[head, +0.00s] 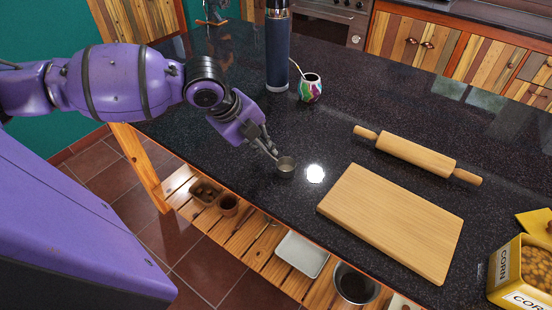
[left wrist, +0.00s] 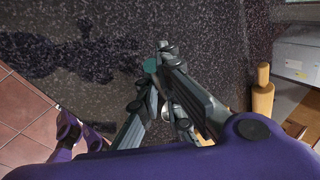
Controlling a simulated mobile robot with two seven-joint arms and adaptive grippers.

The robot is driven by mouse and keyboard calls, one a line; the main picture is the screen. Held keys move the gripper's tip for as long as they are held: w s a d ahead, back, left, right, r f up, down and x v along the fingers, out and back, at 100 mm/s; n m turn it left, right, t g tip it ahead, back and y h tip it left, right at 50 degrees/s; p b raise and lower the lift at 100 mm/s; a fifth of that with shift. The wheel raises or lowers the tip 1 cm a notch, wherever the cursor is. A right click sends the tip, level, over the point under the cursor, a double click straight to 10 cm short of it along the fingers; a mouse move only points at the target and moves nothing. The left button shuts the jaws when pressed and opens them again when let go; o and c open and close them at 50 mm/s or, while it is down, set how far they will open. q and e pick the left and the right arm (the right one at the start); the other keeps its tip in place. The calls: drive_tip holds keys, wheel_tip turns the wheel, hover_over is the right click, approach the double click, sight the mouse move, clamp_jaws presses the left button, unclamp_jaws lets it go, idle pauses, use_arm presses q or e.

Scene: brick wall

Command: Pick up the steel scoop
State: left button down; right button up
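The steel scoop (head: 287,168) shows in the head view as a small round metal cup, close to the counter surface near its front edge. My left gripper (head: 271,151) points down at it from the upper left, with its fingertips right beside the cup's rim. The scoop's handle is mostly hidden by the fingers. In the left wrist view, the fingers of my left gripper (left wrist: 160,72) lean toward each other, with a small bright metal piece between them. I cannot tell whether they grip the handle. My right gripper is not in view.
On the dark counter are a cutting board (head: 393,222), a rolling pin (head: 417,154), a colourful mate cup (head: 310,88) with a straw, a blue bottle (head: 277,50) and a yellow corn tin (head: 518,284). A slatted shelf (head: 248,252) holds bowls and a white tray (head: 302,253) below.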

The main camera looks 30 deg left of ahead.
sight(260, 143)
use_arm(q)
wheel_tip(260, 143, up, 9)
drive_tip(key=shift+p, duration=0.4)
drive_tip(key=shift+r, duration=0.45)
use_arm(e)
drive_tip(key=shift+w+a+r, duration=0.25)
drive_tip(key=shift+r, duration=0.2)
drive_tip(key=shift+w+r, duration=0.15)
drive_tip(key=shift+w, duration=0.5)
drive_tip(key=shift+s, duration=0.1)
